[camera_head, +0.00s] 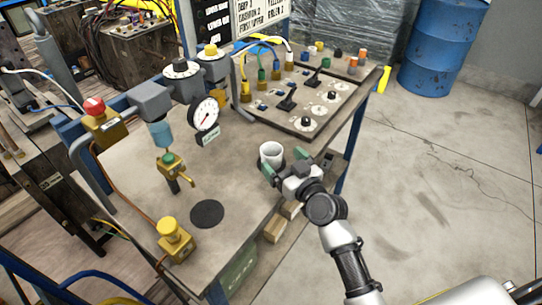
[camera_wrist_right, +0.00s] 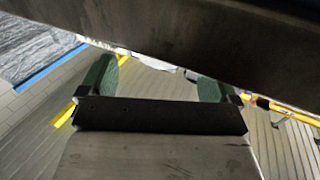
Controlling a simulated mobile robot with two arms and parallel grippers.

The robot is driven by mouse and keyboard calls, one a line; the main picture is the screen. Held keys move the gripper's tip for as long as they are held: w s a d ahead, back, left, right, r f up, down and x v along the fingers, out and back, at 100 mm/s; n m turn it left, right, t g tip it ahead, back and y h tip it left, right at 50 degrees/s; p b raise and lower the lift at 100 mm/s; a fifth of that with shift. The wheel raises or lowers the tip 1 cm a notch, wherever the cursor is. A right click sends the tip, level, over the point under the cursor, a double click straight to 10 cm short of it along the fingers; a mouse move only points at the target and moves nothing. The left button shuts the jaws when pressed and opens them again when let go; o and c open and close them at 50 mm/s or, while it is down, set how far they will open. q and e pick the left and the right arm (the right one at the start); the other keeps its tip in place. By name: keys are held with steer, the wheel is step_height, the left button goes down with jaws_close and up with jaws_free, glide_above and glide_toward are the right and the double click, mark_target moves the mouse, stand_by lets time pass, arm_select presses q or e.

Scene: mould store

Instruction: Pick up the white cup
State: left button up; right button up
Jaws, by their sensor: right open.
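My right gripper (camera_head: 285,164) is open, at the table's right edge, just to the near right of the cup. In the right wrist view the two green fingers of the gripper (camera_wrist_right: 156,80) are apart. My left gripper is out of view.
A black disc (camera_head: 207,214) lies on the near worktop. A pressure gauge (camera_head: 205,114), a brass tap (camera_head: 172,168) and a yellow-knobbed valve (camera_head: 174,238) stand left of the cup. A switch panel (camera_head: 300,108) lies behind it.

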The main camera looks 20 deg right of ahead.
mark_target(278, 158)
steer(key=x, duration=0.5)
steer(key=shift+w+a+f+p, duration=0.15)
steer(key=shift+w+a+p, duration=0.05)
steer(key=shift+p, duration=0.1)
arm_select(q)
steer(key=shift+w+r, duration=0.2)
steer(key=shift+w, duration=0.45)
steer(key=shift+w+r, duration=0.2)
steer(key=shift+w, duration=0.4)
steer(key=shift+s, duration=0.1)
arm_select(e)
steer(key=shift+s, duration=0.1)
steer(key=shift+c, duration=1.3)
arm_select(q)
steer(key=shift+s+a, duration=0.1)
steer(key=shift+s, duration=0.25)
arm_select(e)
steer(key=c, duration=0.7)
